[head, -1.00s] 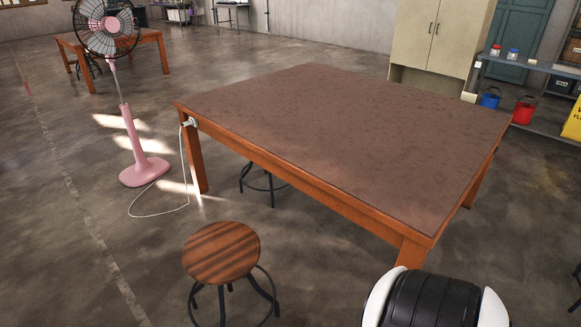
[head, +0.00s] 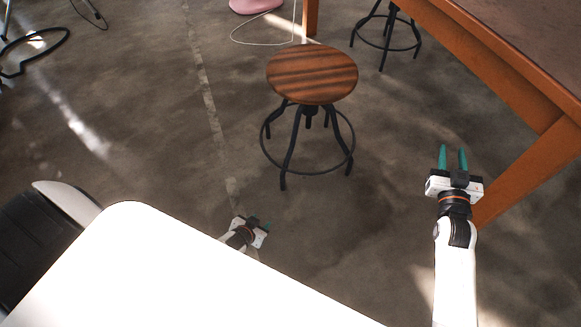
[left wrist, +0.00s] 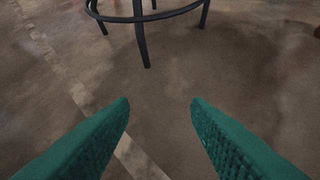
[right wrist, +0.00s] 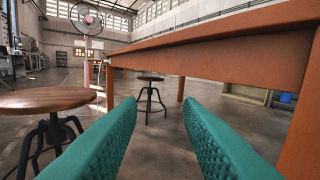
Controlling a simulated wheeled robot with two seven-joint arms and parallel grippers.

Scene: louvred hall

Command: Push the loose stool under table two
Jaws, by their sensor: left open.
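The loose stool (head: 312,75) has a striped round wooden seat and black legs with a foot ring. It stands upright on the floor, left of the orange-framed table (head: 515,68) and clear of its top. Its lower legs show in the left wrist view (left wrist: 140,38), and its seat in the right wrist view (right wrist: 45,101). My left gripper (head: 262,224) is open and empty, low in front of the stool and partly hidden by my white body. My right gripper (head: 453,157) is open and empty, right of the stool beside the table's near leg. Neither touches the stool.
A second stool (head: 386,35) stands near the table's far leg; it also shows in the right wrist view (right wrist: 151,97). A white cord (head: 262,43) lies by the pink fan base (head: 254,5). Dark cable lies far left. Floor around the loose stool is clear.

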